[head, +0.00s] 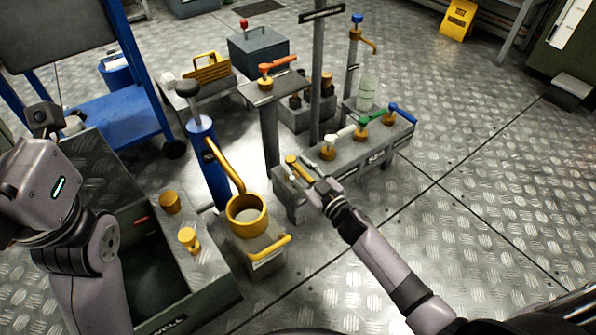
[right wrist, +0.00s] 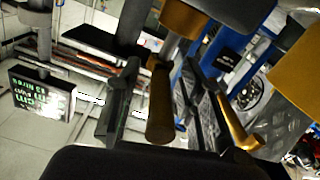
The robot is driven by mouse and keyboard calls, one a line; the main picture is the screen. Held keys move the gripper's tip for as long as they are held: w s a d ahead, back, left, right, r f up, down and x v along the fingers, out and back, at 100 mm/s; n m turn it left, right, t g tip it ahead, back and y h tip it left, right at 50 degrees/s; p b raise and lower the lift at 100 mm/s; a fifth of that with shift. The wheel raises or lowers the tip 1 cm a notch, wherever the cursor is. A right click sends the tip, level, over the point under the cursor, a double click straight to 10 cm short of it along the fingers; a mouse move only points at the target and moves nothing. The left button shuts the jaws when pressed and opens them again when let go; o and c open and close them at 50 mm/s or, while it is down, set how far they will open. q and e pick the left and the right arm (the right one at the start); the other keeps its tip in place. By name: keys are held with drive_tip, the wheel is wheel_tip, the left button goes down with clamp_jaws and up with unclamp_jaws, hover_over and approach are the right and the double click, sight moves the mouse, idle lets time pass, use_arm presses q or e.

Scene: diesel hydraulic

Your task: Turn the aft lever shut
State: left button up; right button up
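A valve block (head: 345,165) carries a row of levers: yellow (head: 300,166), white (head: 338,137), green (head: 372,118) and blue (head: 402,112). I cannot read which one is labelled aft. My right gripper (head: 316,186) is at the yellow lever on the block's near left end. In the right wrist view the yellow lever's handle (right wrist: 160,108) lies between the two dark fingers of this gripper (right wrist: 165,100). Gaps show on both sides of the handle, so the fingers are open around it. My left arm stands at the left; its fingers are not visible.
A blue hand pump (head: 206,160) and a yellow-rimmed pot (head: 247,215) stand left of the block. A stand with an orange lever (head: 277,65), a post with a blue-topped tap (head: 355,45) and a grey box (head: 258,50) are behind.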

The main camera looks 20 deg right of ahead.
drive_tip(key=shift+w+a, duration=0.1)
drive_tip(key=shift+w, duration=0.15)
clamp_jaws()
idle(0.3)
